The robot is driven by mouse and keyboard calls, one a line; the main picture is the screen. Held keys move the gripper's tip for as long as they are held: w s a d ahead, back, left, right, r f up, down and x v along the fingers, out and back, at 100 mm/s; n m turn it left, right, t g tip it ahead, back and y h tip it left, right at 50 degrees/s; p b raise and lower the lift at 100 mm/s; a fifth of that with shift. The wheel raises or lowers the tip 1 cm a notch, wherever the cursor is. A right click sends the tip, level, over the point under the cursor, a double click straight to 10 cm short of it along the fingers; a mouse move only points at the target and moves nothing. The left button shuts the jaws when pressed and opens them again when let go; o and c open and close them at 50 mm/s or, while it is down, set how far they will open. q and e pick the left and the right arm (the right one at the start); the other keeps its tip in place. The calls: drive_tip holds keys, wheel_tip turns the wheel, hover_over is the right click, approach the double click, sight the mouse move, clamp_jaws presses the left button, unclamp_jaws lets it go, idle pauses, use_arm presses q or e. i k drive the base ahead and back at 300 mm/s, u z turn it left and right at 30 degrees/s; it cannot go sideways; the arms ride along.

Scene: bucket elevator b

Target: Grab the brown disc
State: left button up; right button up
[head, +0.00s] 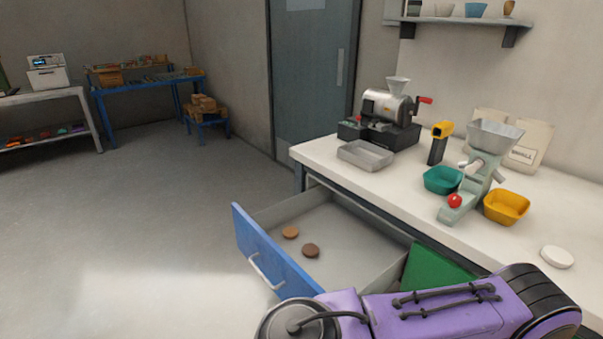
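A dark brown disc (311,250) lies flat on the floor of an open drawer (346,232) in the head view. A lighter, tan-brown disc (290,232) lies just behind it to the left, apart from it. The drawer has a blue front with a pale handle (266,272) and stands pulled out from under the white counter. A purple arm of mine crosses the bottom right, in front of the drawer's near right part. Neither gripper shows.
The white counter (400,178) holds a metal tray (366,155), a mill with a hopper, a green bowl (442,180), a yellow bowl (506,207) and a white round lid (556,257). A green panel (437,269) stands by the drawer's right side. The floor at left is clear.

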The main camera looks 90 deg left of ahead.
sight(309, 251)
drive_tip(key=z, duration=0.05)
drive_tip(key=k, duration=0.15)
drive_tip(key=u, duration=1.5)
